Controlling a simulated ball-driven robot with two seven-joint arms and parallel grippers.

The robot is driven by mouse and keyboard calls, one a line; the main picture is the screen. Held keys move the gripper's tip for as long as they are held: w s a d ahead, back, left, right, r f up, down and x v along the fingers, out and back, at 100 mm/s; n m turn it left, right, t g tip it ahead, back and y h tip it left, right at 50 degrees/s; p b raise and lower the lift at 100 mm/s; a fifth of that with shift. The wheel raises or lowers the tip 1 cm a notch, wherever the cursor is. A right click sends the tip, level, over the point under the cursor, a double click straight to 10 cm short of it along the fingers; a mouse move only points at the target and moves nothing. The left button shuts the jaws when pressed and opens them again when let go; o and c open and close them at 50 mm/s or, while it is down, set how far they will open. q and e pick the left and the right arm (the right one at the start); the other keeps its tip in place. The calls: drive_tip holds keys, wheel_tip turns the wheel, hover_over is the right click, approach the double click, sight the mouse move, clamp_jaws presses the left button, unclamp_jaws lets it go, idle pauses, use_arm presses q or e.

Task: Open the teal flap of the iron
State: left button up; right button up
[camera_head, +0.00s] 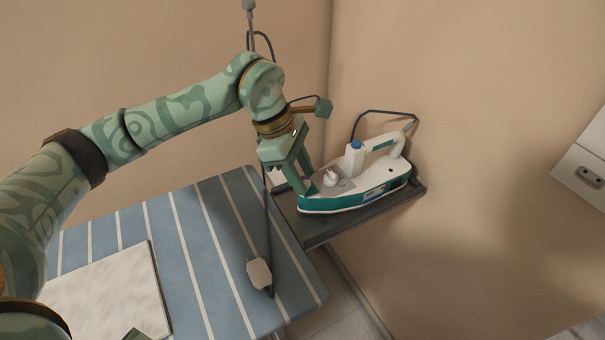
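The iron (378,180) is white with a teal base and lies on a dark tray (345,226), its nose toward the left. A small teal piece (312,190) shows on top of the nose, beside a white knob (331,177); this may be the flap, and I cannot tell if it is raised. My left gripper (304,183) points down at the nose, with its two fingers apart. Its fingertips are at or just above the teal piece; contact is unclear. I see nothing held between them. My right gripper does not show clearly.
A blue striped ironing board (212,240) stands left of the tray, with a pale square panel (105,295) on it. A cord with a pale box (259,274) hangs in front of the board. Walls close in behind the tray. A white cabinet (585,170) is at far right.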

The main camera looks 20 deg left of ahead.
sight(311, 191)
use_arm(q)
drive_tip(key=shift+f, duration=0.1)
clamp_jaws()
drive_tip(key=shift+w+d+r+g+y+p, duration=0.3)
drive_tip(key=shift+r+g+y+p, duration=0.25)
drive_tip(key=shift+p, duration=0.6)
drive_tip(key=shift+w+d+g+y+p, duration=0.2)
drive_tip(key=shift+w+g+y+p, duration=0.1)
drive_tip(key=shift+g+y+p, duration=0.2)
drive_tip(key=shift+w+d+n+g, duration=0.15)
drive_tip(key=shift+n+g, duration=0.15)
drive_tip(key=shift+g, duration=0.15)
drive_tip(key=shift+w+d+f+g+y, duration=0.1)
drive_tip(key=shift+w+g+y, duration=0.1)
drive_tip(key=shift+g+y, duration=0.35)
drive_tip(key=shift+w+d+g+y, duration=0.3)
drive_tip(key=shift+g+y, duration=0.2)
drive_tip(key=shift+g, duration=0.15)
